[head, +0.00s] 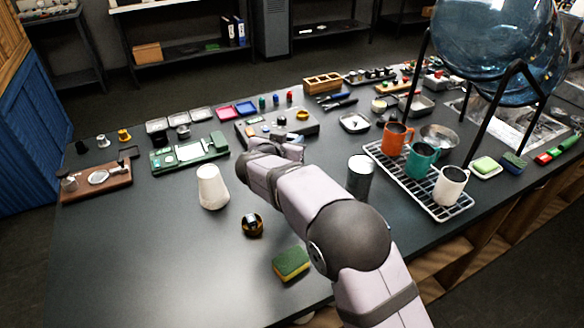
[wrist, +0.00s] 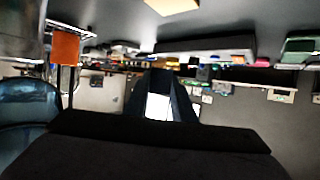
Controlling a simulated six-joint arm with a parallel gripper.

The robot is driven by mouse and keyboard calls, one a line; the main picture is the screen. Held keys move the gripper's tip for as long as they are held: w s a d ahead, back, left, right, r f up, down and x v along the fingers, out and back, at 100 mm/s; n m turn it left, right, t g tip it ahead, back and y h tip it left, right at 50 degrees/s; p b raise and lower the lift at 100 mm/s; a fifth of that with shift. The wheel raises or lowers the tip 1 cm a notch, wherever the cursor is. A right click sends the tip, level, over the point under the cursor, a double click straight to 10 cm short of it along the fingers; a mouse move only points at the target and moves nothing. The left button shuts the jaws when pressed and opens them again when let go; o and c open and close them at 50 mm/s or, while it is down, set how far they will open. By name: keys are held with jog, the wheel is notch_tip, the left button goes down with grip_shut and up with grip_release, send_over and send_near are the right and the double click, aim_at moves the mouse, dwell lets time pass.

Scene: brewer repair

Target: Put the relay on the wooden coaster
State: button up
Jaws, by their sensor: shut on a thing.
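My gripper (wrist: 160,95) is shut on a small pale piece (wrist: 157,106), which I take for the relay; only a bright patch of it shows between the dark fingers. In the head view my gripper (head: 292,148) is over the middle of the table, in front of the grey machine base (head: 300,128), partly behind my arm. The piece cannot be made out there. I cannot pick out the wooden coaster for sure; my arm may hide it.
A white tapered cup (head: 212,188), a dark round part (head: 252,225) and a sponge (head: 291,263) stand left of my arm. The front left of the table is clear.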

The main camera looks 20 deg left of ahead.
jog(key=shift+f, duration=4.3)
jog(key=shift+f, duration=0.2)
jog(key=o, duration=1.1)
jog(key=shift+c, duration=0.2)
jog(key=shift+r, duration=0.2)
jog(key=b+v, duration=0.2)
jog(key=v, duration=1)
